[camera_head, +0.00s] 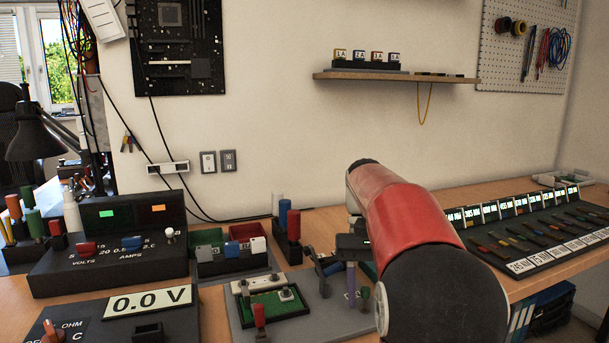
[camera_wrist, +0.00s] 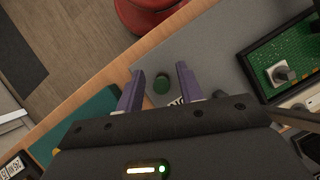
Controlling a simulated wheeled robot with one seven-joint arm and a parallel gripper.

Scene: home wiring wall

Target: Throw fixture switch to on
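My gripper (camera_head: 351,285) is open and points down over the mat, partly hidden by my red arm. The fixture (camera_head: 270,304) is a black frame around a green circuit board, left of my gripper. It also shows at the right of the wrist view (camera_wrist: 290,62). Any on/off marking is unreadable.
A red-handled lever (camera_head: 259,316) stands in front of the fixture. Blue and red posts (camera_head: 288,222) rise behind it. A meter reading 0.0 V (camera_head: 147,302) and a power supply (camera_head: 110,245) stand left. A labelled rack (camera_head: 535,232) stands right.

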